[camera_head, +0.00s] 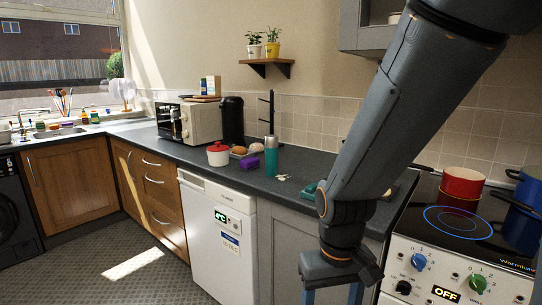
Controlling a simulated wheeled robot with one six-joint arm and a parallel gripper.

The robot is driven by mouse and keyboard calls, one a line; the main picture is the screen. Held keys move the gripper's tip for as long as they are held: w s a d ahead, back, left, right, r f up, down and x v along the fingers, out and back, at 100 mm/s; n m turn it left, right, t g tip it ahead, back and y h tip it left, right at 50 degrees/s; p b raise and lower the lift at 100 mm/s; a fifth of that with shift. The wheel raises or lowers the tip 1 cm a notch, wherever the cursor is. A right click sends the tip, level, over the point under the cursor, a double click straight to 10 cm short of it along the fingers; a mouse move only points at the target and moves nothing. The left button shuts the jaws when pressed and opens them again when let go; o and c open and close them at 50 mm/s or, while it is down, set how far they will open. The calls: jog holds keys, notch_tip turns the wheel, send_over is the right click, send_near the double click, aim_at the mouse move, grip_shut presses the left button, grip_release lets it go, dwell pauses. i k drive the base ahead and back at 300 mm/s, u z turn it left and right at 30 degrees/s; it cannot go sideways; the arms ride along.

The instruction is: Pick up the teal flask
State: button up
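The teal flask (271,160) stands upright on the dark countertop, near the middle of the view, with a grey cap on top. My gripper (332,296) is low in the view, in front of the counter, to the right of the flask and well apart from it. Its two fingers point down and are spread, with nothing seen between them. The bottom edge of the picture cuts off the fingertips.
A purple block (249,163), a red pot with a white lid (218,155) and bread-like items (255,148) stand left of the flask. Small pale items (283,178) lie in front. A teal object (310,188) is partly behind my arm. A stove (460,235) holds pots at right.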

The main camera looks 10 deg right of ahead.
aim_at(271, 144)
jog(key=k, duration=0.5)
jog(key=u, duration=1.1)
jog(key=i, duration=2.65)
jog(key=z, duration=1.55)
